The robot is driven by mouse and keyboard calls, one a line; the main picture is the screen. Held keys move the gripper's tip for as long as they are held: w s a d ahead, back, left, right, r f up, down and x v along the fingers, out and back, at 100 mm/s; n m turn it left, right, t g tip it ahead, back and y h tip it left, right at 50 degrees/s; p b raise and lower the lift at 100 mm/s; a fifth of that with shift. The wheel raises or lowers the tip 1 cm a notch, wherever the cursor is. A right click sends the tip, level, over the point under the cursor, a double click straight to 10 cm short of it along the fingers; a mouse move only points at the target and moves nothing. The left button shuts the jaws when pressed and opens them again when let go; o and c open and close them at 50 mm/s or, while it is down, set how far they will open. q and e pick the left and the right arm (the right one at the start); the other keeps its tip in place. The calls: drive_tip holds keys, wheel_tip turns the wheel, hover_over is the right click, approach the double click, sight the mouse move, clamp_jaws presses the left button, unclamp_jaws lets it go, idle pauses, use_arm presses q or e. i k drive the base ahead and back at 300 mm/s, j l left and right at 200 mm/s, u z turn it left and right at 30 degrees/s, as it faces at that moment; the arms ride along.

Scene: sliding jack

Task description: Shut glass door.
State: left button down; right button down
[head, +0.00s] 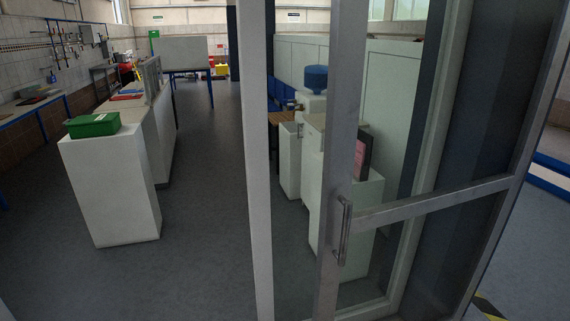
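The glass door (440,201) fills the right half of the head view. It has a grey metal frame, a crossbar and clear panes. A metal pull handle (342,230) is on its left upright, near the crossbar. The door stands at an angle to the pale doorframe (256,160), and its handle side is apart from the left post, so it looks open. The doorframe's right post shows behind the glass. Neither of my grippers is in view.
A white counter (110,190) with a green box (93,124) stands at the left. White cabinets and a blue-topped container (316,77) show beyond the door. Grey floor (205,170) is clear between the counter and the doorframe.

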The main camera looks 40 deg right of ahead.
sight(349, 19)
drive_tip(key=i+j, duration=0.1)
drive_tip(key=i, duration=0.4)
drive_tip(key=i+j+z, duration=0.1)
drive_tip(key=i, duration=0.4)
drive_tip(key=i+j, duration=0.1)
drive_tip(key=i, duration=0.4)
drive_tip(key=i+j, duration=0.15)
drive_tip(key=i, duration=0.35)
drive_tip(key=i+z, duration=0.2)
drive_tip(key=z, duration=0.25)
drive_tip(key=i+z, duration=0.25)
drive_tip(key=z, duration=0.2)
drive_tip(key=i+j+z, duration=0.1)
drive_tip(key=z, duration=0.3)
drive_tip(key=i+j+z, duration=0.25)
drive_tip(key=z, duration=0.2)
drive_tip(key=i+j+z, duration=0.2)
drive_tip(key=z, duration=0.25)
drive_tip(key=i+j+z, duration=0.1)
drive_tip(key=z, duration=0.4)
drive_tip(key=i+j+z, duration=0.15)
drive_tip(key=z, duration=0.35)
drive_tip(key=i+j+z, duration=0.15)
drive_tip(key=z, duration=0.3)
drive_tip(key=j+z, duration=0.3)
drive_tip(key=z, duration=0.2)
drive_tip(key=i+j, duration=0.05)
